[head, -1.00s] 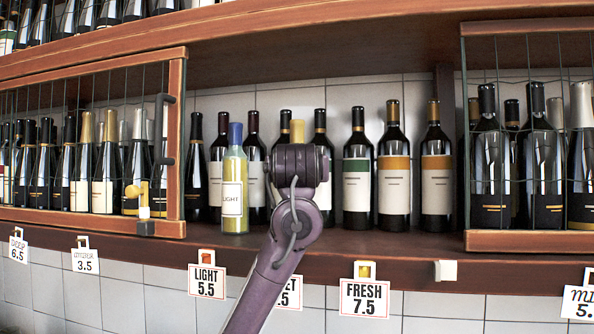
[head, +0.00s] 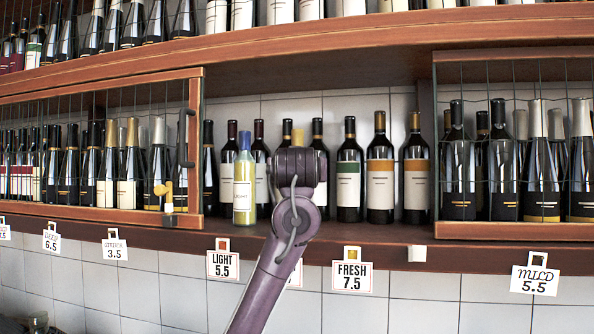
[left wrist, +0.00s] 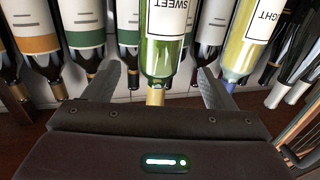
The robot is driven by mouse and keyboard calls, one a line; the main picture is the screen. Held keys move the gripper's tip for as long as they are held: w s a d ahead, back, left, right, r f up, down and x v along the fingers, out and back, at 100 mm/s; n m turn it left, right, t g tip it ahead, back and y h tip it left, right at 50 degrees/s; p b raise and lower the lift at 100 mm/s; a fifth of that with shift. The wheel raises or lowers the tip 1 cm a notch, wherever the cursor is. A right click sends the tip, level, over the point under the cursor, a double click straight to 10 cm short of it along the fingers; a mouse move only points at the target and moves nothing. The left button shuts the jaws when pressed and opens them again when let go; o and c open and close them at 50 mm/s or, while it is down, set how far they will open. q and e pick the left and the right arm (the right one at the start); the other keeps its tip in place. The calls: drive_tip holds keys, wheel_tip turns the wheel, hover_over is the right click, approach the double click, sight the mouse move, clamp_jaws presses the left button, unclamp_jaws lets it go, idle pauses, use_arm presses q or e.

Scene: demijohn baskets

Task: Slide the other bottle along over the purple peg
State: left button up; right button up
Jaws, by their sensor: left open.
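The SWEET bottle, green glass with a white label, shows in the left wrist view (left wrist: 164,45) with its pale cap toward my palm. My left gripper (left wrist: 163,76) is open, its fingers on either side of that bottle with gaps. In the head view the gripper (head: 298,168) covers most of the bottle; only its yellowish cap (head: 298,136) shows. The LIGHT bottle (head: 244,185), yellow with a blue cap, stands just left of it on the shelf. A sliver of white price tag (head: 296,275) shows beside my arm; no purple peg is visible. My right gripper is out of view.
The wooden shelf edge (head: 385,262) carries a LIGHT tag (head: 222,265) with a red peg and a FRESH tag (head: 352,275) with a yellow one. Dark bottles (head: 380,175) stand behind. Wire-fronted cages flank the bay left (head: 195,120) and right (head: 515,231). A white block (head: 417,253) sits on the edge.

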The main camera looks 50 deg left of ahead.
use_arm(q)
drive_tip(key=v, duration=0.7)
drive_tip(key=shift+d+b, duration=0.15)
drive_tip(key=shift+b, duration=0.15)
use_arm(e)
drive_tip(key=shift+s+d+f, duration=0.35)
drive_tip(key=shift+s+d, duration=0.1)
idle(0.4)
use_arm(q)
drive_tip(key=shift+s+r, duration=0.1)
drive_tip(key=shift+s, duration=0.05)
